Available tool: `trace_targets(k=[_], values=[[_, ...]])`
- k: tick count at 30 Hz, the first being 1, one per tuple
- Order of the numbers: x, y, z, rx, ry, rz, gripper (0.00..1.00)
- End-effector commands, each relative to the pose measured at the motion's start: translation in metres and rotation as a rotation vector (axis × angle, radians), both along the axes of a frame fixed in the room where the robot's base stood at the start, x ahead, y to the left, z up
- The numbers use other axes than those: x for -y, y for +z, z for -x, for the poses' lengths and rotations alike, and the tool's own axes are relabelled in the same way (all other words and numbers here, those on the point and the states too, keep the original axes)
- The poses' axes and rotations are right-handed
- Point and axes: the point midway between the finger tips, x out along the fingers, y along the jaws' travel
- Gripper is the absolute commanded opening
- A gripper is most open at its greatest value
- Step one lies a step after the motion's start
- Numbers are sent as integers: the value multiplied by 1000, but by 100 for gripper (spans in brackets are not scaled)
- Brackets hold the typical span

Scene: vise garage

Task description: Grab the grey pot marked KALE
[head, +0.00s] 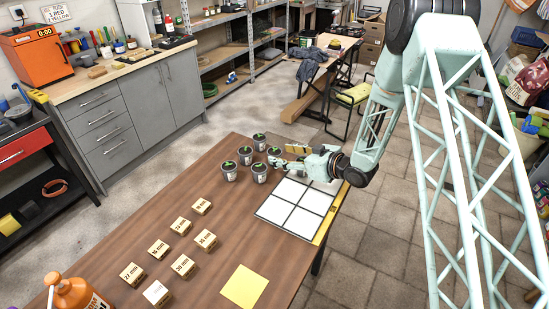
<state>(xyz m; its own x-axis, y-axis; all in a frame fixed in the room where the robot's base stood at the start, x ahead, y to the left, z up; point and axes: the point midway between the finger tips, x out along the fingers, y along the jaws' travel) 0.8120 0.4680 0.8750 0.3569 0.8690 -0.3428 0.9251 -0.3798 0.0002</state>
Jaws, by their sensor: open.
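Several small grey pots with green plants stand close together at the far end of the brown table (217,235). They include a front left pot (230,172), a front right pot (260,173), a middle pot (245,156), a back pot (259,142) and a right pot (274,152). Their labels are too small to read, so I cannot tell which is marked KALE. My gripper (281,164) is open, just right of the pots, pointing left towards them. Nothing shows between its fingers. My gripper may hide part of the group.
A white four-square panel (296,206) lies right of the pots, beneath my wrist. Several labelled wooden blocks (181,225), a yellow sheet (244,286) and an orange bottle (77,294) occupy the near table. The table left of the pots is clear.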

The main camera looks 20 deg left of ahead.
Motion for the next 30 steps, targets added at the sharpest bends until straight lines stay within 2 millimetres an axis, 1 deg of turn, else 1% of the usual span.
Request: trace_targets(k=[12,15,19,30], values=[[-34,-14,-14,0,1,0,51],[-39,-16,-17,1,1,0,51],[-42,-16,-19,0,0,0,51],[-42,-16,-19,0,0,0,51]])
